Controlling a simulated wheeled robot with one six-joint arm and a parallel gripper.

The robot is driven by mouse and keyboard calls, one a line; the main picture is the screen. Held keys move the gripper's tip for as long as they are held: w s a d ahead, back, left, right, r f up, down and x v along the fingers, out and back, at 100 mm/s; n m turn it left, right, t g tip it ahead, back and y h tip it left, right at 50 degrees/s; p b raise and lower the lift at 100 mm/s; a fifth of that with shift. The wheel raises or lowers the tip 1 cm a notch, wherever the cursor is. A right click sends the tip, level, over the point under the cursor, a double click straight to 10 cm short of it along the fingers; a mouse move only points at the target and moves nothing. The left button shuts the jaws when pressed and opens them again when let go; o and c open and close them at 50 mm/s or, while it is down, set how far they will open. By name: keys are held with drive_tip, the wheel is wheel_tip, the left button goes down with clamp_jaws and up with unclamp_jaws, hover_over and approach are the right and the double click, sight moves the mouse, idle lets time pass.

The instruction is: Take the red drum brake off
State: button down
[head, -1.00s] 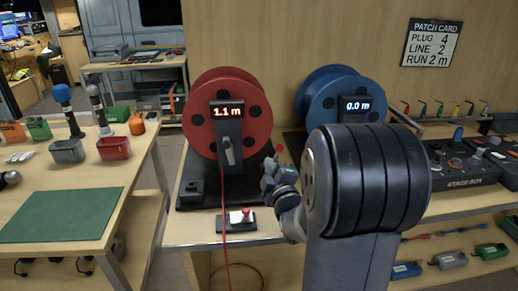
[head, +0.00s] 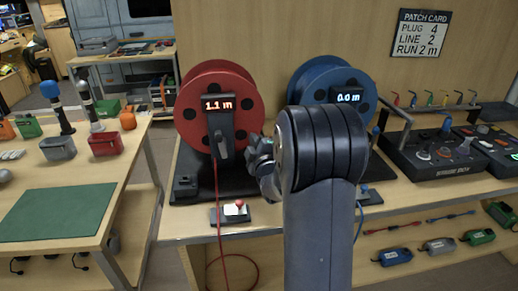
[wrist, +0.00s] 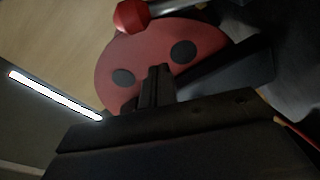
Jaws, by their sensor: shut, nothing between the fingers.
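The red drum (head: 186,100) stands upright on its dark base on the bench, with a display reading 1.1 m. It fills the middle of the wrist view (wrist: 115,55). A red knob (wrist: 131,15) on a metal rod shows close up at the top of the wrist view; it looks like the brake lever. In the head view this knob is hidden behind my gripper or arm. My gripper (head: 260,150) is beside the drum's lower right edge. Its fingers (wrist: 157,85) are shut and empty, apart from the knob in the wrist picture.
A grey handle (head: 222,148) hangs below the red drum's display. A red cable (head: 216,190) runs down. The blue drum (head: 301,88) is behind my arm. A stage box (head: 440,160) stands right.

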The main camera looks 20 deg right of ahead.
drive_tip(key=d, duration=0.1)
drive_tip(key=s+d+f, duration=0.1)
drive_tip(key=d, duration=0.1)
drive_tip(key=shift+d+f, duration=0.2)
drive_tip(key=shift+f, duration=0.1)
drive_tip(key=m+b, duration=0.1)
drive_tip(key=d+m+b, duration=0.1)
drive_tip(key=d+f+m+b, duration=0.1)
drive_tip(key=b, duration=0.1)
drive_tip(key=shift+s+d, duration=0.15)
drive_tip(key=shift+s, duration=0.2)
drive_tip(key=shift+s+d+f+m+b, duration=0.15)
drive_tip(key=shift+d+m+b, duration=0.25)
drive_tip(key=shift+b, duration=0.45)
drive_tip(key=shift+d, duration=0.3)
